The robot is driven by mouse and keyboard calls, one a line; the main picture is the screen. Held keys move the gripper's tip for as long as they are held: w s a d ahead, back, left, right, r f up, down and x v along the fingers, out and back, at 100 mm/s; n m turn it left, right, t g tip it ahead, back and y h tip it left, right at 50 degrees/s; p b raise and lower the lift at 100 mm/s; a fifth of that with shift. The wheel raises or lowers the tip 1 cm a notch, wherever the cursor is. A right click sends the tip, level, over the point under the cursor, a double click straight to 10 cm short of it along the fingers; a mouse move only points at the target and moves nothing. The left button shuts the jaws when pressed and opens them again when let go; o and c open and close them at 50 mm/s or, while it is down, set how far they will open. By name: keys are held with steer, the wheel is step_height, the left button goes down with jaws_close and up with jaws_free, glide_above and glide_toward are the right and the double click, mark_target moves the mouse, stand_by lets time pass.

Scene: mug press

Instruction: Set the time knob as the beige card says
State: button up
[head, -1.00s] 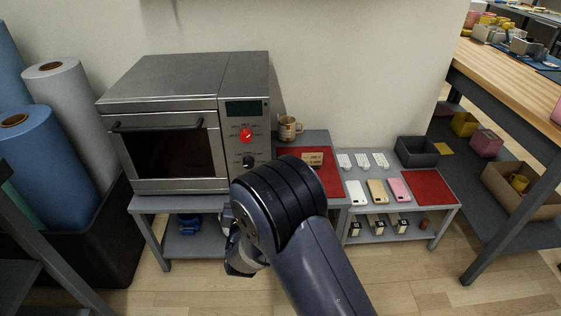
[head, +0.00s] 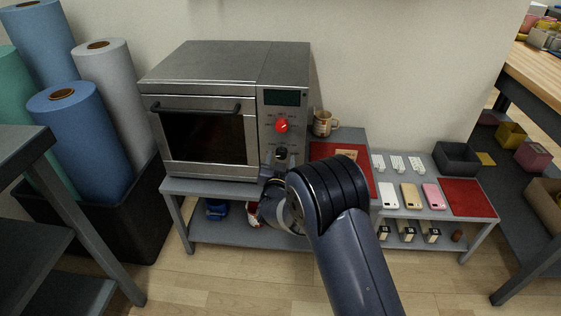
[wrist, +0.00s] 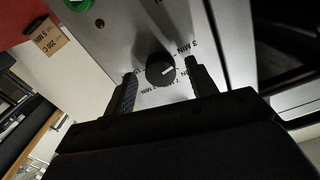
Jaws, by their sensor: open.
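The black time knob (wrist: 161,68) sits on the oven's panel with a white pointer line on its face. In the wrist view the line points right and slightly up, below the printed "3 MIN" label. My gripper (wrist: 161,80) is open, with one finger on each side of the knob; I cannot tell whether either touches it. In the head view my gripper (head: 280,157) is at the lower panel and largely hides the knob. The beige card (wrist: 48,35) shows "200 C" and a minutes line whose digit is hard to read; it also shows in the head view (head: 347,154).
Several coloured blocks lie on the right shelf.

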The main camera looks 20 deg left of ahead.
steer(key=shift+c, duration=0.2)
steer(key=c, duration=0.9)
steer(key=shift+c, duration=0.2)
steer(key=shift+b, duration=0.45)
steer(key=m+b, duration=0.4)
steer(key=shift+f+b, duration=0.2)
steer(key=shift+b, duration=0.2)
steer(key=m+b, duration=0.3)
steer(key=b, duration=0.1)
steer(key=shift+r+m, duration=0.1)
steer(key=shift+m, duration=0.3)
steer(key=shift+r+m+b, duration=0.1)
steer(key=shift+m+b, duration=0.8)
steer(key=shift+b, duration=0.05)
steer(key=shift+r, duration=0.1)
